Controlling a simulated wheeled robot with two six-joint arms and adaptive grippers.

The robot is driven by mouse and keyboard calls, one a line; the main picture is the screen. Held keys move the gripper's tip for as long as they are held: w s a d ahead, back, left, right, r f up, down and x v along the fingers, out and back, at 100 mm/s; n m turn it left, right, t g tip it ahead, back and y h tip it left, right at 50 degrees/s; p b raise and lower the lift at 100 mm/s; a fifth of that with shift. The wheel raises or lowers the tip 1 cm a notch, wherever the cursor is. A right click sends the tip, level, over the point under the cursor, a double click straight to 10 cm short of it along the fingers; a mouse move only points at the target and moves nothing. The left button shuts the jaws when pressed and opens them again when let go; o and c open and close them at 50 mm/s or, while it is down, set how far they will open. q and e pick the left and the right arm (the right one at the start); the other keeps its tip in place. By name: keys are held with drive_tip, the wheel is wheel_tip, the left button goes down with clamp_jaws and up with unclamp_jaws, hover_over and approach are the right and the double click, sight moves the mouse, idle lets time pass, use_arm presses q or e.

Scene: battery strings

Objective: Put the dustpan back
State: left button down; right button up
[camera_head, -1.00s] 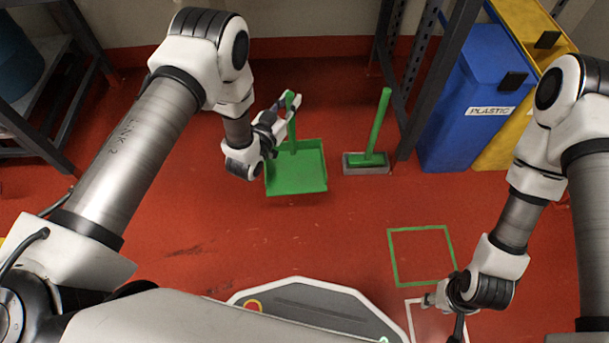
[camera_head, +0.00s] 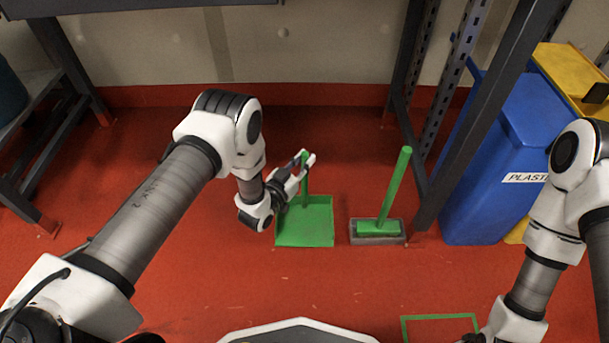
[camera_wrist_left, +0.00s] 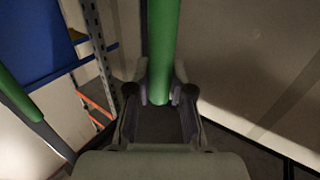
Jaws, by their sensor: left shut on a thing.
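The green dustpan (camera_head: 306,226) has a flat pan and an upright green handle. It is in front of me in the head view, left of the green brush. My left gripper (camera_head: 304,163) is shut on the upper part of its handle. In the left wrist view the green handle (camera_wrist_left: 163,45) stands between the two fingers (camera_wrist_left: 160,98). I cannot tell whether the pan touches the floor. My right arm (camera_head: 545,250) comes in at the right of the head view. Its gripper is at the bottom edge, mostly cut off, and its fingers do not show.
A green brush (camera_head: 394,190) stands in a grey tray (camera_head: 360,240) right of the dustpan. A green floor outline (camera_head: 440,317) lies at the bottom right. A dark rack post (camera_head: 470,130) and a blue plastic bin (camera_head: 515,140) stand at the right. Red floor is clear at the left.

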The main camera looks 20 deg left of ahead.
use_arm(q)
wheel_tip(320, 180, down, 2)
drive_tip(key=shift+f+b, duration=0.2)
drive_tip(key=shift+b, duration=0.15)
drive_tip(key=c, duration=1)
unclamp_jaws()
drive_tip(key=shift+c, duration=0.2)
use_arm(e)
drive_tip(key=shift+f, duration=0.75)
use_arm(q)
drive_tip(key=shift+r, duration=0.1)
drive_tip(key=shift+s+a+r+p, duration=0.15)
drive_tip(key=shift+s+p, duration=0.1)
drive_tip(key=shift+p, duration=0.15)
drive_tip(key=p+v, duration=0.5)
drive_tip(key=v, duration=0.6)
drive_tip(key=shift+s+p, duration=0.25)
drive_tip(key=shift+p, duration=0.15)
use_arm(e)
wheel_tip(320, 180, up, 6)
drive_tip(key=shift+s+r, duration=0.15)
drive_tip(key=shift+r, duration=0.05)
